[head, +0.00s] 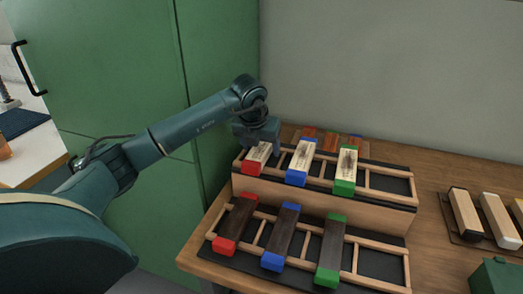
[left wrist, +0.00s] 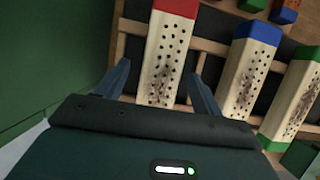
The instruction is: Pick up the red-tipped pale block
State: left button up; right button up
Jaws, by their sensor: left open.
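The red-tipped pale block (head: 257,158) lies at the left end of the upper rack, partly hidden by my left gripper in the head view. In the left wrist view the red-tipped pale block (left wrist: 164,62) shows rows of dark holes and a brown smudge. My left gripper (head: 262,140) is over its far part. In the left wrist view my left gripper (left wrist: 163,82) is open, with one finger on each side of the block and gaps between. My right gripper is not in view.
A blue-tipped pale block (head: 300,162) and a green-tipped pale block (head: 346,172) lie to the right on the upper rack (head: 385,197). Dark red-, blue- and green-tipped blocks lie on the lower rack (head: 384,250). A green cabinet (head: 115,60) stands close on the left.

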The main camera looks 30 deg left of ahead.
pick_arm(q)
jog(key=shift+c, duration=0.5)
jog(key=c, duration=1.1)
jog(key=shift+o, duration=0.2)
